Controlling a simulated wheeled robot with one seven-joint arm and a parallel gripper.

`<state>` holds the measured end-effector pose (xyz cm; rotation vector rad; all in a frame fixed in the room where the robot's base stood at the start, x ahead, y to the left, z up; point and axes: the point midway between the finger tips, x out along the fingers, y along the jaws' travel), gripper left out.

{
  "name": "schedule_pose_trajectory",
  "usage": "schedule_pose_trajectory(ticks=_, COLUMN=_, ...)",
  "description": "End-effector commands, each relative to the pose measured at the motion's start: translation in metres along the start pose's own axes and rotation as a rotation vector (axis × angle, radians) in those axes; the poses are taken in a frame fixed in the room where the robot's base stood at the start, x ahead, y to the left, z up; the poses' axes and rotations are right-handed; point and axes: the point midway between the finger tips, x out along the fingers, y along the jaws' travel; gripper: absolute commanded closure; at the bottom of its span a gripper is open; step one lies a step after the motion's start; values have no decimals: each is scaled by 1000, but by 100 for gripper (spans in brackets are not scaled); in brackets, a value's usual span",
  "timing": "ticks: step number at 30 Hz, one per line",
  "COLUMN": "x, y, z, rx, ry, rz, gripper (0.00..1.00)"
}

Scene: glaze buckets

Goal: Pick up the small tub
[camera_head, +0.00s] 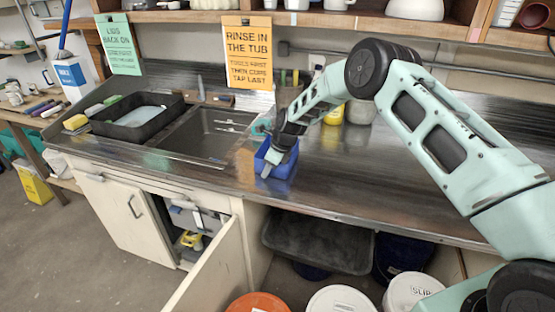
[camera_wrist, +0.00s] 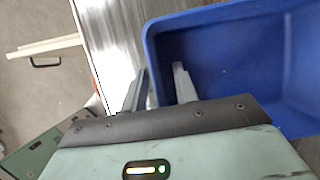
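A small blue tub (camera_head: 285,168) stands on the metal counter just right of the sink, near the counter's front edge. It fills the upper right of the wrist view (camera_wrist: 240,60), with its inside showing. My gripper (camera_head: 268,165) is at the tub's front left side, pointing down. In the wrist view, my gripper's fingers (camera_wrist: 160,90) straddle the tub's wall, one outside and one inside. A gap shows between the fingers, so the gripper looks open. The part of the tub below the fingers is hidden by my gripper body.
A black basin (camera_head: 135,118) sits left of the metal sink (camera_head: 210,135). Yellow containers (camera_head: 335,115) stand at the back of the counter, behind my arm. A cabinet door (camera_head: 215,275) hangs open below. The counter's right side (camera_head: 400,185) is clear.

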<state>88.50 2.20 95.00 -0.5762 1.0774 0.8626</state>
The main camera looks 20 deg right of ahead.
Motion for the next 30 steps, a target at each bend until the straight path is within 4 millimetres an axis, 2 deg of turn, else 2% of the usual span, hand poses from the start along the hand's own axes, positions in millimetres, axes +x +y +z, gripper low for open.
schedule_pose_trajectory(ticks=6, x=0, y=0, z=0, rx=0, ry=0, rz=0, gripper=71)
schedule_pose_trajectory(ticks=7, x=0, y=0, z=0, rx=0, ry=0, rz=0, gripper=74)
schedule_pose_trajectory(ticks=10, x=0, y=0, z=0, rx=0, ry=0, rz=0, gripper=100)
schedule_pose_trajectory(ticks=22, x=-3, y=0, z=2, rx=1, ry=-1, rz=-1, gripper=100)
schedule_pose_trajectory(ticks=26, x=-12, y=-1, z=6, rx=-2, ry=-1, rz=-3, gripper=100)
schedule_pose_trajectory(ticks=30, x=-36, y=-1, z=16, rx=-3, ry=-2, rz=-6, gripper=100)
